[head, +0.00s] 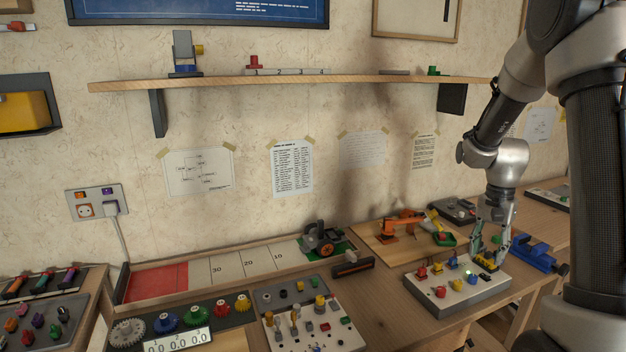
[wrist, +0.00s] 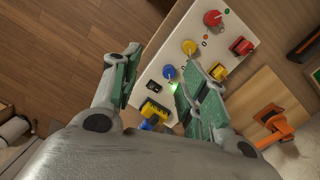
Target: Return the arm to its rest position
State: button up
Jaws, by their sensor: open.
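My gripper (head: 488,250) hangs at the end of my arm on the right of the head view, pointing down over the right end of a white control panel (head: 436,303). Its fingers stand apart with nothing held between them. In the wrist view my gripper (wrist: 158,88) shows two green-padded fingers spread wide above the same panel (wrist: 185,22). A yellow-and-black part (wrist: 154,110) and a blue knob (wrist: 169,72) show between or near the fingers. Whether the fingertips touch the panel cannot be told.
A small orange robot arm model (head: 400,224) stands on a wooden board behind the panel. A blue vise (head: 540,256) is to the right of my gripper. A wooden shelf (head: 290,82) runs along the wall above. A dark bar (head: 353,267) lies left of the panel.

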jog(key=s+a+r+n+t, duration=0.2)
jog(key=s+a+r+n, duration=0.3)
jog(key=s+r, duration=0.4)
jog(key=s+a+r+n+t, duration=0.3)
jog(key=s+a+r+n, duration=0.2)
jog(key=s+r, duration=0.4)
jog(key=s, duration=0.4)
jog(key=shift+t, duration=0.3)
jog(key=shift+s+d, duration=0.1)
dwell(2.5)
